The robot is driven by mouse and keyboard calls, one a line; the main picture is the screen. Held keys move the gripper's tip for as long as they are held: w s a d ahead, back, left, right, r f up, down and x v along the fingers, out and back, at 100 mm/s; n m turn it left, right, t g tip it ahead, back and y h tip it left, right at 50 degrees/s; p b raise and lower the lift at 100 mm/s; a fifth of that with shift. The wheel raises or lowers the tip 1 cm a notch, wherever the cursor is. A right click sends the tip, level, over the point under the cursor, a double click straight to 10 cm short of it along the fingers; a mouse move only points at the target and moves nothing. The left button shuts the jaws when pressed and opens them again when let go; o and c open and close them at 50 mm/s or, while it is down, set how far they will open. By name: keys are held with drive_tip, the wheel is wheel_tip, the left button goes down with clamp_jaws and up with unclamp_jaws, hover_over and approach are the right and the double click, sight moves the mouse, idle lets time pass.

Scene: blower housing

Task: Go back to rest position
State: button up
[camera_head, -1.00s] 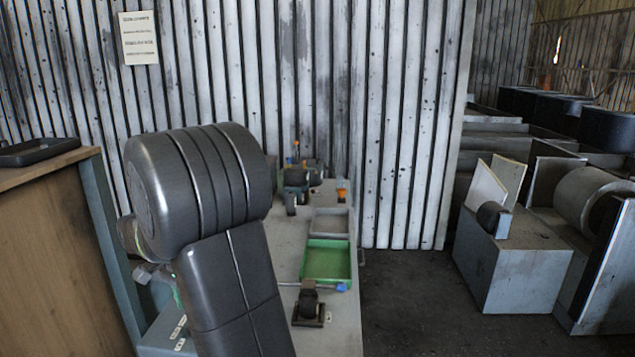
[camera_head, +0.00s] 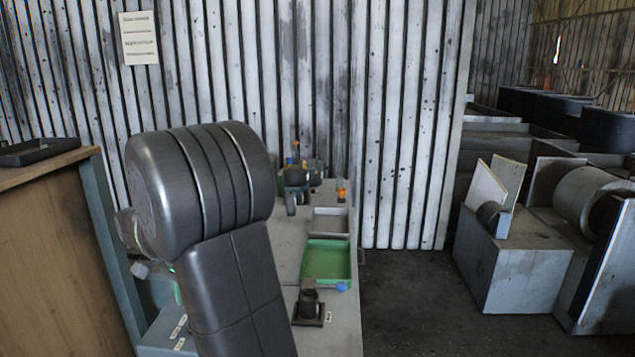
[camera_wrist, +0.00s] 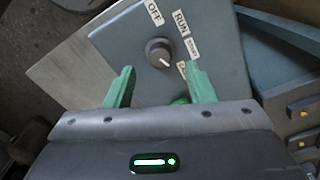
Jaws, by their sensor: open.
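In the wrist view my gripper (camera_wrist: 161,84) is open, its two green fingers apart with nothing between them. It is over a blue-grey control panel (camera_wrist: 128,38) with a dark round knob (camera_wrist: 158,52) ahead of the fingers. The panel has OFF and RUN labels and another label partly hidden by a finger. A green button (camera_wrist: 180,101) shows partly between the fingers, near the gripper body. In the head view my dark arm covers the left part of the bench, and the fingers cannot be made out clearly.
The grey bench (camera_head: 342,338) holds a green tray (camera_head: 327,262), a grey tray (camera_head: 330,222) and a small black fixture (camera_head: 308,302). A wooden cabinet (camera_head: 50,250) stands at left, with a corrugated wall (camera_head: 410,120) behind. Open floor (camera_head: 415,300) lies right of the bench.

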wheel_tip(320, 180, down, 4)
drive_tip(key=shift+r, duration=0.15)
drive_tip(key=shift+f, duration=0.4)
drive_tip(key=n, duration=0.5)
drive_tip(key=shift+n, duration=0.4)
drive_tip(key=n, duration=1.1)
drive_tip(key=shift+b, duration=0.35)
drive_tip(key=n, duration=0.4)
drive_tip(key=shift+n+b, duration=0.3)
drive_tip(key=shift+n, duration=0.1)
drive_tip(key=shift+r, duration=0.1)
